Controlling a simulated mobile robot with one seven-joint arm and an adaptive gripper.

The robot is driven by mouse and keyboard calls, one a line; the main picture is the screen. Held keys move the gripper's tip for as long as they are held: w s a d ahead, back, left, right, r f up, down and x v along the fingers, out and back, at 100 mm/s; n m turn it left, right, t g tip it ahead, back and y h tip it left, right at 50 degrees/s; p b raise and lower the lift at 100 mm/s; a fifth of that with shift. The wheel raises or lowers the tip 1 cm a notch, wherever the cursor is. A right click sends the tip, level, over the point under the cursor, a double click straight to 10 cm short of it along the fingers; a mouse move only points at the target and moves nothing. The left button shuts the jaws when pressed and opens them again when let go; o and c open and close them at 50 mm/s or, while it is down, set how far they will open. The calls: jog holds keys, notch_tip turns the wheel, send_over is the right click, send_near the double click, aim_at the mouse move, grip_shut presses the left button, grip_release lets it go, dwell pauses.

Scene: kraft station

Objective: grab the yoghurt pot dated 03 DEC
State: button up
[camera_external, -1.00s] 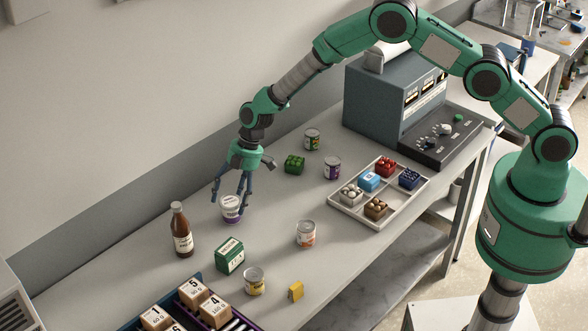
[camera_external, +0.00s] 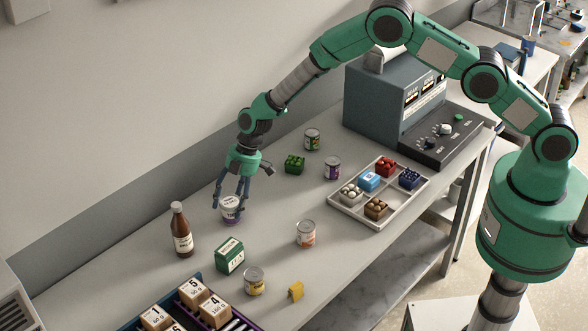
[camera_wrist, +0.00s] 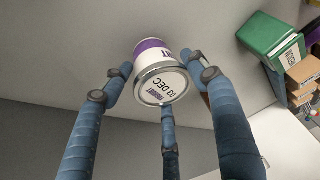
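The yoghurt pot (camera_external: 230,209), white with a purple band and a pale lid, stands on the bench between the fingers of my gripper (camera_external: 229,205). In the wrist view its lid faces the camera and reads 03 DEC; the pot (camera_wrist: 162,84) sits among three blue fingers of my gripper (camera_wrist: 160,78). The fingertips are spread around the pot, close to its sides, with a narrow gap at the left finger. Contact at the other fingers is unclear. The pot's far side is hidden.
A brown bottle (camera_external: 181,232) and a green carton (camera_external: 230,255) stand nearby. Cans (camera_external: 306,234), a green punnet (camera_external: 294,164) and a compartment tray (camera_external: 392,211) are to the right. Numbered boxes (camera_external: 193,292) sit at the front. Bare bench lies right of the pot.

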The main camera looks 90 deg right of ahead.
aim_at(230, 202)
jog(key=c, duration=0.4)
jog(key=shift+r, duration=0.1)
jog(key=shift+r+b, duration=0.3)
jog(key=shift+r, duration=0.75)
jog(key=shift+s+r, duration=0.4)
jog(key=shift+r, duration=0.25)
jog(key=s+a+r+b, duration=0.1)
jog(key=s+a+b, duration=0.2)
jog(key=s, duration=1.2)
jog(key=shift+r, duration=0.2)
